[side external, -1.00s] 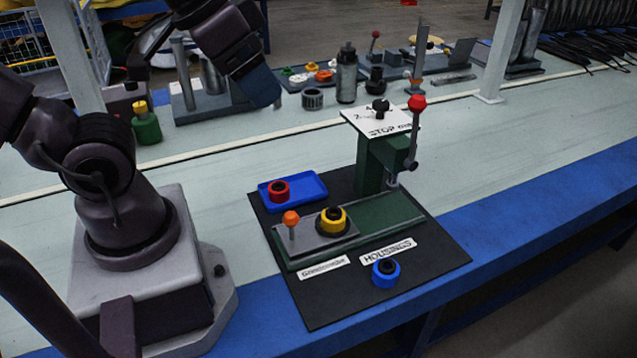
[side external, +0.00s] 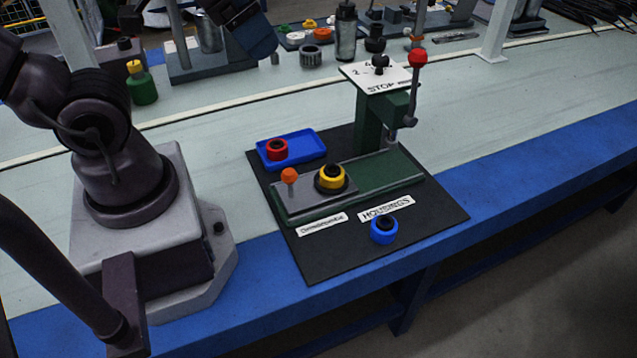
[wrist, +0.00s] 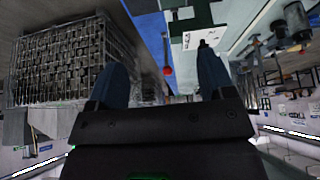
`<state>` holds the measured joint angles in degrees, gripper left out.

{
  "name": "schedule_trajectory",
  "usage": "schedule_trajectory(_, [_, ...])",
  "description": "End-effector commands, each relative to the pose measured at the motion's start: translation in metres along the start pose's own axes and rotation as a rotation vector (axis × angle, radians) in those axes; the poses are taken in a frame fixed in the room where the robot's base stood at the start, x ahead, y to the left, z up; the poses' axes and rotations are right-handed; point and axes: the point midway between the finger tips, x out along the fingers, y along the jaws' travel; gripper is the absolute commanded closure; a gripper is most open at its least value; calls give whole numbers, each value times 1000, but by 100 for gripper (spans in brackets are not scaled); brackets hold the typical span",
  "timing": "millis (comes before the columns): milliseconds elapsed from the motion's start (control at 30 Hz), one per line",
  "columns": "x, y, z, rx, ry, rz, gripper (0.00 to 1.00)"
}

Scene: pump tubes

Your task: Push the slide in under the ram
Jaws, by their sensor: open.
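The slide (side external: 312,195) is a grey plate at the left end of the green base (side external: 385,175), with an orange knob (side external: 289,175). A yellow ring with a black centre (side external: 331,178) sits on its right part. The ram (side external: 393,135) hangs above the base's right part, clear of the slide. Its lever ends in a red ball (side external: 418,57), also visible in the wrist view (wrist: 167,71). My gripper (side external: 262,42) is high and behind the fixture, far from the knob. In the wrist view its blue fingers (wrist: 160,68) stand apart with nothing between them.
A blue tray (side external: 310,146) with a red ring (side external: 277,149) lies behind the slide. A blue ring (side external: 384,230) lies on the black mat (side external: 350,255) in front, near the HOUSINGS label (side external: 387,208). A white STOP plate (side external: 365,75) tops the post.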

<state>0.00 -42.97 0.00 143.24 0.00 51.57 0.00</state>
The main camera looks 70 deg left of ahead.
Motion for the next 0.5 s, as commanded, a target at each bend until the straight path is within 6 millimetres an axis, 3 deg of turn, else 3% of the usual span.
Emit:
schedule_trajectory(267, [0,0,0,0,0,0,25])
schedule_trajectory(400, [3,-2,1,-11,-16,-6,48])
schedule_trajectory(500, [17,-10,4,-46,-87,-12,48])
